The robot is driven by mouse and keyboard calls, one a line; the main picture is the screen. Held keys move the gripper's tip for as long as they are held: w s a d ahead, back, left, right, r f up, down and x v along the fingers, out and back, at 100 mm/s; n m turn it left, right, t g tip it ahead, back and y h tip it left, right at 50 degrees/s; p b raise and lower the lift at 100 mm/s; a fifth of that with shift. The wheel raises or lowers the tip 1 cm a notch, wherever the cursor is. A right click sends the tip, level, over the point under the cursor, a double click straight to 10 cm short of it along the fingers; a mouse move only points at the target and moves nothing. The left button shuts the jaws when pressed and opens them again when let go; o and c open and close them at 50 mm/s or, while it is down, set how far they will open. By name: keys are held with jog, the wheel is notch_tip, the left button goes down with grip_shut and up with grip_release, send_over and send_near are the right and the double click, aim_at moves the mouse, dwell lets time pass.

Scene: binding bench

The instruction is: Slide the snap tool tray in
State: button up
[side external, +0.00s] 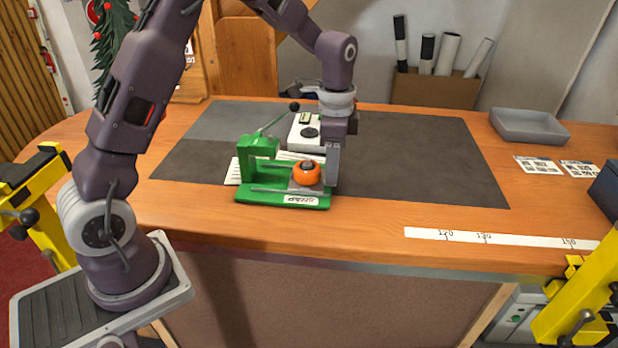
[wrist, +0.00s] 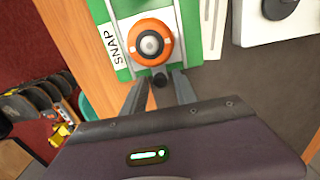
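The snap tool (side external: 258,147) is a green press with a black-balled lever, standing on the dark mat near the bench's front edge. Its low green base (side external: 262,198) carries a white SNAP label, which also shows in the wrist view (wrist: 112,47). A round orange knob (side external: 306,173) with a grey centre sits at the right end of the base; it also shows in the wrist view (wrist: 150,43). How far the tray is out I cannot tell. My gripper (side external: 333,168) points down just right of the knob.
A white device (side external: 306,133) with a dark dial stands close behind the tool. White paper sheets (side external: 233,172) lie by the press. A grey tray (side external: 529,126) and printed cards (side external: 538,166) are at the right. A ruler strip (side external: 500,238) lies along the front. The mat's right side (side external: 430,165) is clear.

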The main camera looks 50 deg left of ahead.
aim_at(309, 164)
jog(key=shift+c, duration=0.4)
grip_shut()
jog(key=shift+s+a, duration=0.1)
jog(key=shift+s+a, duration=1.7)
jog(key=shift+c, duration=0.2)
grip_release()
